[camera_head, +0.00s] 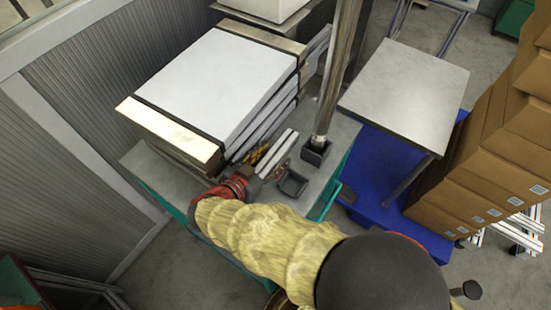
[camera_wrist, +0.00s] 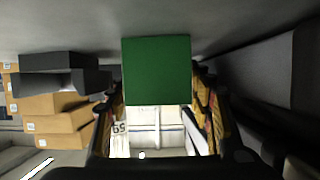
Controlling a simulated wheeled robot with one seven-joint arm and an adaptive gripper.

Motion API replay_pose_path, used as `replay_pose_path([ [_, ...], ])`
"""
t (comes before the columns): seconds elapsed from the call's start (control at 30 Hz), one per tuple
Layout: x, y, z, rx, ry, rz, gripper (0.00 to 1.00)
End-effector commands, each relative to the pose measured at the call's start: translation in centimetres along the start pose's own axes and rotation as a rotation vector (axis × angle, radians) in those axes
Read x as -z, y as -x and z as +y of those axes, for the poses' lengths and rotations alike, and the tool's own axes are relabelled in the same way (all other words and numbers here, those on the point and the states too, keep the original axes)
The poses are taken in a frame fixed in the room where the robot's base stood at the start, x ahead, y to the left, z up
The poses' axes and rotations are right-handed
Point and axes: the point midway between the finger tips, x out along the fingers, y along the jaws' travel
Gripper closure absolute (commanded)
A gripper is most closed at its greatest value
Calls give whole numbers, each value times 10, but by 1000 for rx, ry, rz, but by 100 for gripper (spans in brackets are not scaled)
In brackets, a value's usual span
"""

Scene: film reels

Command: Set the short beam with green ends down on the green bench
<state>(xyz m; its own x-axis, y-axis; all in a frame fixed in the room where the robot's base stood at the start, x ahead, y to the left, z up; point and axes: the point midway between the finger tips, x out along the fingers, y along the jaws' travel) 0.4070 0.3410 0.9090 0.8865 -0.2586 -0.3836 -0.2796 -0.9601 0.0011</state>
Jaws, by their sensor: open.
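The green end of the short beam (camera_wrist: 156,70) fills the upper middle of the wrist view as a flat green block. My gripper (camera_wrist: 157,115) is open, with one yellow-and-black finger on each side of this end; whether either touches it is unclear. In the head view my gripper (camera_head: 258,157) is low over the grey top of the green bench (camera_head: 150,168), in front of the white stack. The beam's green end cannot be made out in the head view, and the rest of the beam is hidden in the wrist view.
A large stack of white panels (camera_head: 215,85) takes up much of the bench. Pale bars (camera_head: 278,152) and a dark open holder (camera_head: 292,184) lie beside my gripper. A metal post (camera_head: 335,75) stands close by. Cardboard boxes (camera_head: 480,150) are piled at right, past a grey-topped table (camera_head: 405,95).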

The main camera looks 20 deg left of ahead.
Motion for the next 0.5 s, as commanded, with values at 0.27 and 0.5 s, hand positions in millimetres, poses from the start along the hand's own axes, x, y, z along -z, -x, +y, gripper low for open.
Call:
replay_pose_path([
  [0.27,2,-7,-1,1,-1,1,48],
  [0.5,1,-7,0,1,0,1,59],
])
